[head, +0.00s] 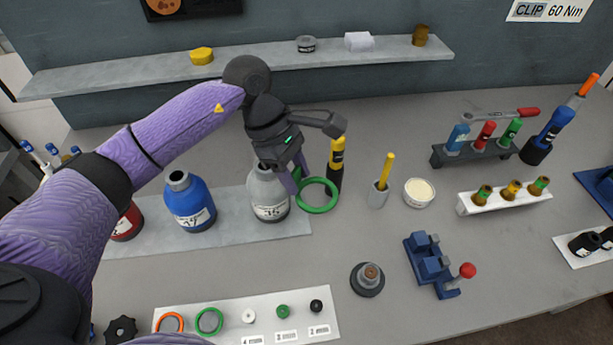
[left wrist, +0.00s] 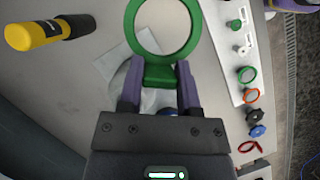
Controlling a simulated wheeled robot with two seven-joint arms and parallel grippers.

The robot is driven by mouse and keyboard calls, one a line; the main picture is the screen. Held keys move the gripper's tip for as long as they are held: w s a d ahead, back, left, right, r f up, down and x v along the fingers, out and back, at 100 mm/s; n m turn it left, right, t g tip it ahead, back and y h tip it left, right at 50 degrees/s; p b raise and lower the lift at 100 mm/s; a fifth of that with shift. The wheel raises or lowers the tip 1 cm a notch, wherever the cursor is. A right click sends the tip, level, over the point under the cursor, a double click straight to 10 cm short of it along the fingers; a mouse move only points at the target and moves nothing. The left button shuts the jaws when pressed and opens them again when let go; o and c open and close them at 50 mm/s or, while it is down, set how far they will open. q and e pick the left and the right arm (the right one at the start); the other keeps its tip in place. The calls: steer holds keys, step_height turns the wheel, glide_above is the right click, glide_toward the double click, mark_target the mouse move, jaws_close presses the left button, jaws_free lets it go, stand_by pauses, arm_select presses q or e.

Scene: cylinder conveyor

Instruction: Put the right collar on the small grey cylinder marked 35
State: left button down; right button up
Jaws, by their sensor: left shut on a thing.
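The grey cylinder (head: 268,197) stands upright on a pale mat, its label facing the front; the number is too small to read surely. My left gripper (head: 296,184) is shut on a large green collar (head: 317,208), which sticks out to the right of the grey cylinder, apart from its top. In the left wrist view the collar (left wrist: 128,27) is held by its green tab between the fingers of my left gripper (left wrist: 158,85). An orange collar (head: 160,317) and a smaller green collar (head: 209,332) lie on a white board at the front. My right gripper is out of view.
A blue cylinder (head: 190,204) and a red cylinder (head: 127,224) stand left of the grey one on the mat (head: 230,230). A yellow-and-black tool (head: 337,160) stands close behind the held collar. The table between mat and white board (head: 240,309) is clear.

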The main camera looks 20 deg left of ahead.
arm_select(q)
steer(key=a+r+n+t+p, duration=0.2)
steer(key=a+n, duration=0.2)
steer(key=n, duration=0.2)
arm_select(e)
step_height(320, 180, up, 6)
steer(key=p, duration=0.3)
arm_select(q)
steer(key=r+n+t+y, duration=0.1)
steer(key=n+t+y, duration=0.15)
steer(key=n, duration=0.45)
glide_above(256, 179)
steer(key=s, duration=0.1)
steer(key=f+b, duration=0.5)
steer(key=shift+s+a, duration=0.15)
steer(key=shift+a, duration=0.15)
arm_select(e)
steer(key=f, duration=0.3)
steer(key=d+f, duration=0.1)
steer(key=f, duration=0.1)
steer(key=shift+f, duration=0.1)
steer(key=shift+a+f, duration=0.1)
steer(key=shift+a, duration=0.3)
arm_select(q)
steer(key=shift+f+b, duration=1.5)
steer(key=shift+b, duration=0.05)
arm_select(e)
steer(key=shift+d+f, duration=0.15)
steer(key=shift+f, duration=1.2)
